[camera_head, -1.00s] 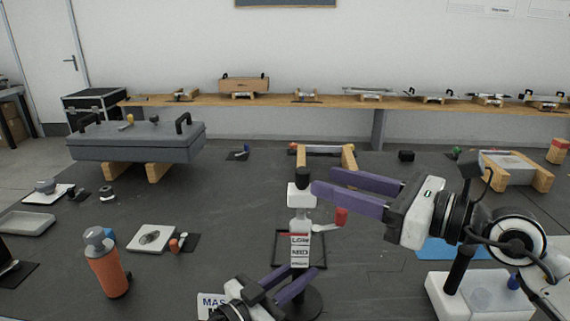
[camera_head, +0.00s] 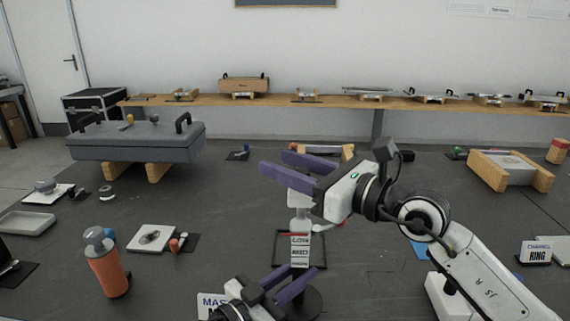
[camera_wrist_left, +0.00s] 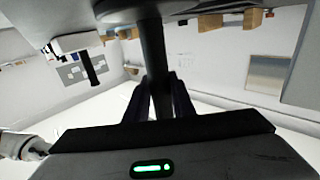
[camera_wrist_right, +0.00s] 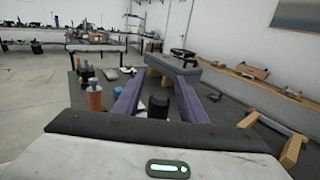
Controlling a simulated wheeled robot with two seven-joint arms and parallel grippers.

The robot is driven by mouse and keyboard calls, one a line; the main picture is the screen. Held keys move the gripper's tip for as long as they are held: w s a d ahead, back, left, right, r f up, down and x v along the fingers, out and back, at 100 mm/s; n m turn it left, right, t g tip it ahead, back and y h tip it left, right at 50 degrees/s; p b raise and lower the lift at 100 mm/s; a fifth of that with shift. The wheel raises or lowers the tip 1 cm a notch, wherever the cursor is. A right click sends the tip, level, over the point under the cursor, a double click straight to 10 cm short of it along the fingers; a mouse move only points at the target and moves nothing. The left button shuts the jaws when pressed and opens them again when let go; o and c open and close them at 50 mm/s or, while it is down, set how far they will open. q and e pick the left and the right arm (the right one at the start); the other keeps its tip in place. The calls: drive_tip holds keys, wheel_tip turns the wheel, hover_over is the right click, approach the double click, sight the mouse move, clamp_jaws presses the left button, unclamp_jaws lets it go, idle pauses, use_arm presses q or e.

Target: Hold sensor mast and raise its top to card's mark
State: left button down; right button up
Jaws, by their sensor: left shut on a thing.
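The sensor mast stands upright at the front centre, its white upper part (camera_head: 300,200) partly behind my right gripper and its round dark base (camera_head: 305,303) below. The lettered card (camera_head: 300,250), with a red line near its top, shows at the mast. My left gripper (camera_head: 300,270) is shut on the mast low down; the dark post (camera_wrist_left: 152,55) runs between its fingers in the left wrist view. My right gripper (camera_head: 274,162) is open at the mast's top. In the right wrist view, the black cap (camera_wrist_right: 158,106) lies between its spread fingers, apparently not gripped.
An orange bottle (camera_head: 107,264) and a white plate (camera_head: 152,238) stand to the left. A grey chassis box (camera_head: 135,143) on wooden blocks is at back left. A wooden cradle (camera_head: 510,170) and a RING sign (camera_head: 536,253) are at right.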

drive_tip(key=shift+a, duration=0.1)
clamp_jaws()
use_arm(q)
drive_tip(key=shift+f, duration=0.1)
use_arm(e)
wheel_tip(320, 180, up, 7)
drive_tip(key=shift+f, duration=0.2)
drive_tip(key=shift+w, duration=0.1)
drive_tip(key=shift+c, duration=0.5)
unclamp_jaws()
drive_tip(key=shift+o, duration=0.5)
drive_tip(key=shift+f, duration=0.15)
